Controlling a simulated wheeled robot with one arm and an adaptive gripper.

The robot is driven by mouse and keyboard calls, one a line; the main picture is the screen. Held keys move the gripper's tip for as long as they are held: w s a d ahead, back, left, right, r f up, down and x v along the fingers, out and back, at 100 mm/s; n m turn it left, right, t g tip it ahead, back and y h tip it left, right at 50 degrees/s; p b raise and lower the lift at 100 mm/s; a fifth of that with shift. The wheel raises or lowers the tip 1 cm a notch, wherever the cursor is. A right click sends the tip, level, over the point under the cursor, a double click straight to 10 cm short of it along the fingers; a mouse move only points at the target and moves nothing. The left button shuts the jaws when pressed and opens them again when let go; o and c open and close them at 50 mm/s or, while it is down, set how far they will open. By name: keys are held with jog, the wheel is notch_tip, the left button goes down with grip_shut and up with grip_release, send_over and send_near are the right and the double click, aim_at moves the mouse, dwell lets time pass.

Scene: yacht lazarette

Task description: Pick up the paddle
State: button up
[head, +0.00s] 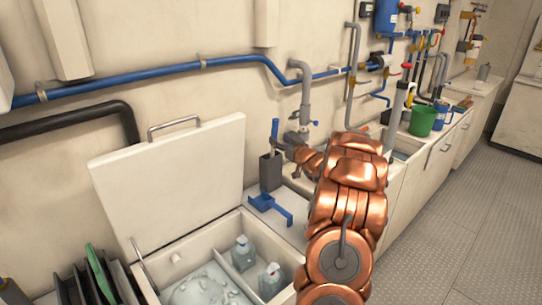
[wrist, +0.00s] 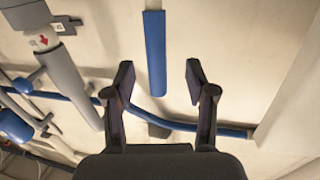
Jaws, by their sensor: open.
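A blue flat bar, which looks like the paddle (head: 275,128), stands upright out of a dark grey box-shaped holder (head: 271,172) by the wall. Its lower part is hidden in the holder. In the wrist view the blue paddle (wrist: 155,50) comes down from the top edge, and its end shows between my two fingers. My gripper (wrist: 159,72) is open and empty, with a gap on both sides of the paddle. In the head view my gripper (head: 284,144) is small and dark, close beside the paddle. I cannot tell whether they touch.
A blue bracket (head: 271,208) lies on the counter below the holder. An open locker (head: 190,262) with bottles and its raised white lid (head: 175,185) are at left. Grey pipework (head: 304,95) rises close behind my gripper. A green bucket (head: 423,120) stands farther right.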

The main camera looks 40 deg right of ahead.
aim_at(276, 135)
jog(key=shift+p+x, duration=0.35)
jog(key=shift+x, duration=0.6)
jog(key=shift+p+x, duration=0.6)
jog(key=shift+x, duration=1.4)
jog(key=shift+d+f, duration=0.15)
jog(key=shift+d, duration=0.05)
jog(key=shift+c, duration=0.2)
grip_shut()
